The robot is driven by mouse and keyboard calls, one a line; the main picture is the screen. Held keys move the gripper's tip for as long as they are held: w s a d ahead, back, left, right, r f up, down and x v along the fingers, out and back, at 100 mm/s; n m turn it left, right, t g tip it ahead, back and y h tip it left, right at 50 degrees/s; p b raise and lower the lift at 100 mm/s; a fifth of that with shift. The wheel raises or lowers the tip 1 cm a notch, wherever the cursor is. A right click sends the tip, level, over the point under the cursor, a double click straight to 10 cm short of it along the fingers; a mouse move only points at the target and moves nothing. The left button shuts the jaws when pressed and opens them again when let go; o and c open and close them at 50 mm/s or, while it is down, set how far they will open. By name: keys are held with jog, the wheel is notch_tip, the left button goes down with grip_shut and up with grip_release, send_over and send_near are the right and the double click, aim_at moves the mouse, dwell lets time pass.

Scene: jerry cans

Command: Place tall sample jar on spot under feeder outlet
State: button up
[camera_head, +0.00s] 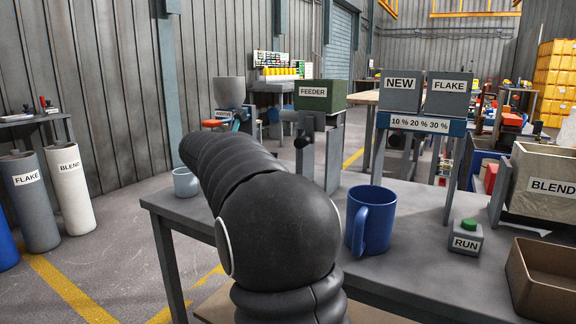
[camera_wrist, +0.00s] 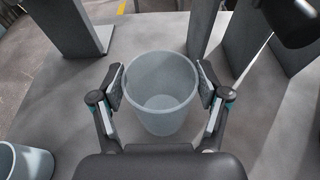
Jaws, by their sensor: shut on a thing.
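In the wrist view my gripper (camera_wrist: 160,82) is shut on a pale blue-grey, open-topped jar (camera_wrist: 162,112), with one finger on each side. The jar looks upright and empty; whether its base touches the table cannot be told. In the head view my dark arm hides the gripper and the held jar. The green feeder box (camera_head: 319,93), labelled FEEDER, stands on a grey stand (camera_head: 333,155) behind my arm. A dark part (camera_head: 303,141), possibly its outlet, hangs at its left. The spot under the outlet is not visible.
A second pale cup (camera_wrist: 24,162) stands left of my gripper; a pale mug (camera_head: 185,182) is on the table's left. Grey posts (camera_wrist: 75,28) and a black cylinder (camera_wrist: 291,20) are close by. A blue mug (camera_head: 371,220), RUN button (camera_head: 466,238) and brown tray (camera_head: 543,280) stand right.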

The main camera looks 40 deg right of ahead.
jog(key=shift+w+r+b+x, duration=0.1)
jog(key=shift+r+x, duration=0.05)
jog(key=shift+x, duration=2.4)
jog(key=shift+w+r+b+x, duration=0.1)
jog(key=shift+r+x, duration=0.05)
jog(key=shift+x, duration=2.4)
jog(key=shift+r+b+x, duration=0.1)
jog(key=shift+r+x, duration=0.05)
jog(key=shift+x, duration=2.35)
jog(key=shift+d, duration=0.1)
jog(key=shift+f, duration=0.15)
jog(key=o, duration=1)
